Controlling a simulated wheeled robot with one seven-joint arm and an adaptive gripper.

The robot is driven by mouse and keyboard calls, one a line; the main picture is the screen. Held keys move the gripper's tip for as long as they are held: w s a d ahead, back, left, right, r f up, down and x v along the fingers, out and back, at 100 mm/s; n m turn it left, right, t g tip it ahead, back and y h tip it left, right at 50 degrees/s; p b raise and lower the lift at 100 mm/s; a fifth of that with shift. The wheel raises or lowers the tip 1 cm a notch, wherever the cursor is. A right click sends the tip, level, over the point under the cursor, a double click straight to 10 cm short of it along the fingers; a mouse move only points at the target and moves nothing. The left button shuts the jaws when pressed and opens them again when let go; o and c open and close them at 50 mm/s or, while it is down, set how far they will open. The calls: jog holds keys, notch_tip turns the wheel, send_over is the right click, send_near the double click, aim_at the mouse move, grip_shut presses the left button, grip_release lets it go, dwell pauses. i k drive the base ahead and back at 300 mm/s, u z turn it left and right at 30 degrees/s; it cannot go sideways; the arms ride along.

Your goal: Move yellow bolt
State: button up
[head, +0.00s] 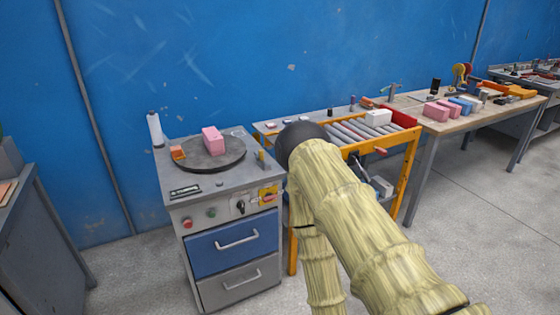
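A small yellow upright piece (261,157) stands near the right edge of the grey cabinet top, beside the round dark plate. It may be the yellow bolt, but it is too small to tell. My arm, in a pale yellow sleeve, reaches up from the lower right and has a dark rounded part in front of the roller table. My gripper's fingers do not show, so I cannot see whether they are open or hold anything.
Floor is clear in front.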

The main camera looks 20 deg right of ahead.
aim_at(261, 154)
jog(key=z, duration=0.4)
jog(key=k, duration=0.45)
jog(key=z, duration=0.75)
jog(key=i, duration=1.2)
jog(key=u, duration=0.95)
jog(key=k, duration=0.5)
jog(key=z, duration=1.7)
jog(key=i, duration=1.1)
jog(key=u, duration=0.1)
